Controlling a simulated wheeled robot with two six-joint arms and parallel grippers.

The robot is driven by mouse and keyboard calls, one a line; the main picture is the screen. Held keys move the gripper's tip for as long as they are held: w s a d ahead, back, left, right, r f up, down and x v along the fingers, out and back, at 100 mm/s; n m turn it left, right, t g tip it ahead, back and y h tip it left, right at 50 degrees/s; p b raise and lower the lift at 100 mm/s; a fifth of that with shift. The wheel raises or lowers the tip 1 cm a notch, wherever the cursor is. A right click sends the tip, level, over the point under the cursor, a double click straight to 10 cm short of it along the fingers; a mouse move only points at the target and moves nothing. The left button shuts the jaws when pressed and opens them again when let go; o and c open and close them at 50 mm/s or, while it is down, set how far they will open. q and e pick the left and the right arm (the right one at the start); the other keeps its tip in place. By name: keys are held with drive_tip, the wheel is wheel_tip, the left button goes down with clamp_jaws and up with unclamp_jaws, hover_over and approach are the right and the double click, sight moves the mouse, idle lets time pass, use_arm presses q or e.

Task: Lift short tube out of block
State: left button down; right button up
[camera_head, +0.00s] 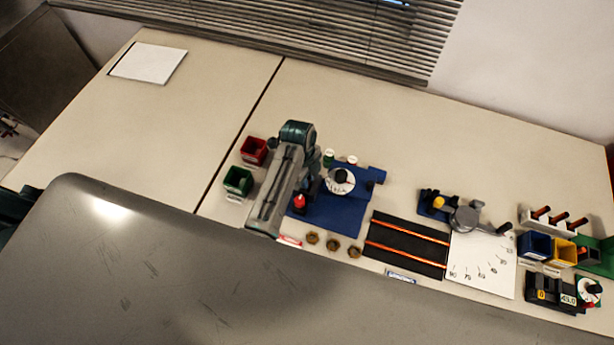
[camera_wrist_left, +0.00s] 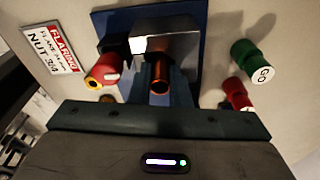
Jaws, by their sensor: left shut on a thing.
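In the left wrist view a short copper tube (camera_wrist_left: 160,75) stands between my left fingers, its open end toward the camera. A metallic block (camera_wrist_left: 167,45) lies right behind it; I cannot tell whether the tube is still seated in it. My left gripper (camera_wrist_left: 160,82) is shut on the tube. In the head view my left gripper (camera_head: 314,188) is over the blue base plate (camera_head: 335,216), and my arm hides the block and tube there. A red knob (camera_wrist_left: 103,72) is left of the tube; it also shows in the head view (camera_head: 299,202). My right gripper is out of view.
Red (camera_head: 254,150) and green (camera_head: 238,180) bins stand left. Brass nuts (camera_head: 333,244) lie in front. A black tray (camera_head: 405,244) with copper tubes is right. The far-left table is mostly clear.

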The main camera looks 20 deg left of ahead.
use_arm(q)
drive_tip(key=c, duration=1.3)
unclamp_jaws()
drive_tip(key=r, duration=0.3)
drive_tip(key=a+r, duration=0.1)
drive_tip(key=r, duration=0.3)
drive_tip(key=r+b, duration=0.1)
drive_tip(key=r, duration=0.2)
drive_tip(key=shift+w+a+r, duration=0.15)
drive_tip(key=shift+r, duration=0.2)
drive_tip(key=shift+f, duration=0.1)
